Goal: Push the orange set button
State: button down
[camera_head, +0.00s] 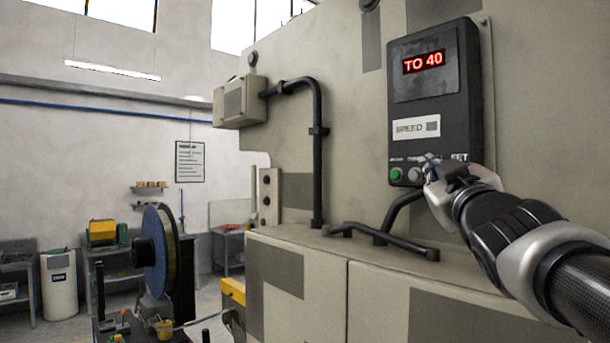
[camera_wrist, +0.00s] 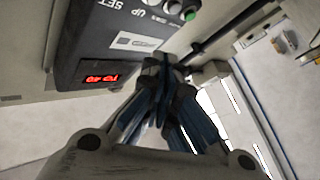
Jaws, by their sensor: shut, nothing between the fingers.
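The dark control box (camera_head: 434,95) is mounted on the beige machine. Its red display (camera_head: 424,62) reads "TO 40", and a "SPEED" label sits below. A green button (camera_head: 396,174) and a grey button (camera_head: 415,175) show along its lower edge. The "SET" lettering is partly visible at the lower right, but no orange button shows; my gripper covers that area. My gripper (camera_head: 432,168) is shut and empty, in front of the box's lower right part. In the wrist view, the box (camera_wrist: 120,30) appears upside down, with my gripper's closed fingertips (camera_wrist: 165,62) near the "SPEED" label. I cannot tell whether they touch it.
Black pipes (camera_head: 385,240) run along the ledge below the box, and another pipe (camera_head: 318,150) goes up the machine's face. A blue-edged coil wheel (camera_head: 155,250) and a workbench stand at the left.

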jog(key=w+d+p, duration=0.5)
jog(key=d, duration=0.2)
jog(key=shift+w, duration=0.2)
jog(key=shift+w, duration=0.1)
dwell(1.3)
jog(key=shift+w+d, duration=0.2)
jog(key=shift+d, duration=0.1)
jog(key=shift+w+d+p, duration=0.25)
jog(key=shift+d+p, duration=0.05)
jog(key=shift+p, duration=0.1)
dwell(0.7)
jog(key=shift+s+a, duration=0.1)
jog(key=shift+s+a+b, duration=0.45)
jog(key=shift+a+b, duration=0.1)
jog(key=shift+a, duration=0.05)
